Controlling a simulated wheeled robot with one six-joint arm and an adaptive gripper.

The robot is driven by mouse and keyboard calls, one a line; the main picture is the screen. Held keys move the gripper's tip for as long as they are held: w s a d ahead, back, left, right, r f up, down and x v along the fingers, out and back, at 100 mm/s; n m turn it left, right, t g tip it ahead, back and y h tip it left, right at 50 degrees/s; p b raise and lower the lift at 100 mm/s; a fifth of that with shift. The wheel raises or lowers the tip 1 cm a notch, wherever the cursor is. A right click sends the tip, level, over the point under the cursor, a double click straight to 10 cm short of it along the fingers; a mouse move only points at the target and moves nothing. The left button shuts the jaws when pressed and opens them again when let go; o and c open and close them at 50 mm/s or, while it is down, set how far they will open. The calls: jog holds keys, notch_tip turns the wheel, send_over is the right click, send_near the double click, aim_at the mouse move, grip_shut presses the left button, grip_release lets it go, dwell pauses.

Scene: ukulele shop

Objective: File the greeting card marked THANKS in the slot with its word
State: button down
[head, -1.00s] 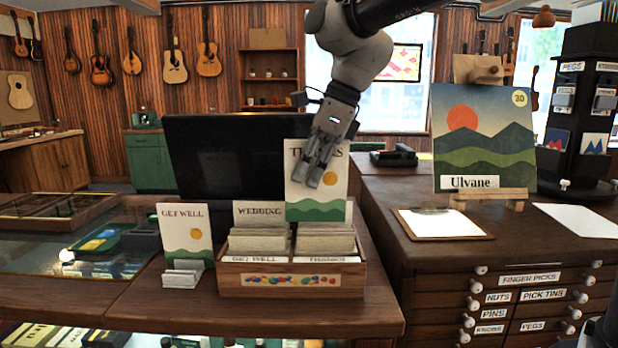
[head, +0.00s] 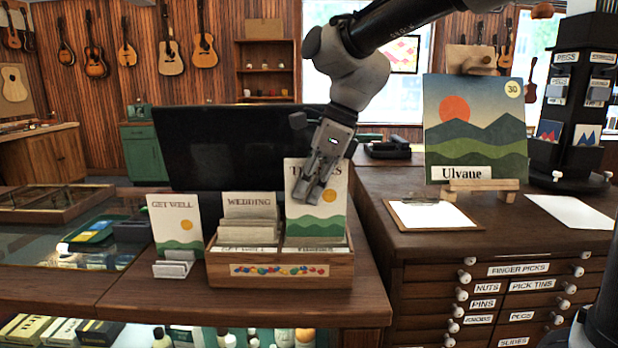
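The THANKS card (head: 330,205), white with an orange sun and green hills, stands upright at the right half of the wooden card box (head: 220,268). My gripper (head: 306,190) is shut on its upper part and covers some of its word. The card's bottom edge reaches down to just behind the front label reading THANKS (head: 315,250); how deep it sits cannot be told. The left front label reads GET WELL (head: 243,250). A WEDDING card or divider (head: 249,200) rises at the back left, with pale cards in front of it.
A GET WELL card (head: 174,222) stands in a small white holder left of the box. A dark monitor (head: 215,150) is behind the box. To the right are a drawer cabinet with a clipboard (head: 432,216) and the Ulvane picture (head: 475,125) on an easel.

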aim_at(333, 174)
jog(key=shift+f, duration=4.2)
jog(key=c, duration=1.6)
grip_release()
jog(key=shift+o, duration=0.2)
jog(key=v, duration=1.2)
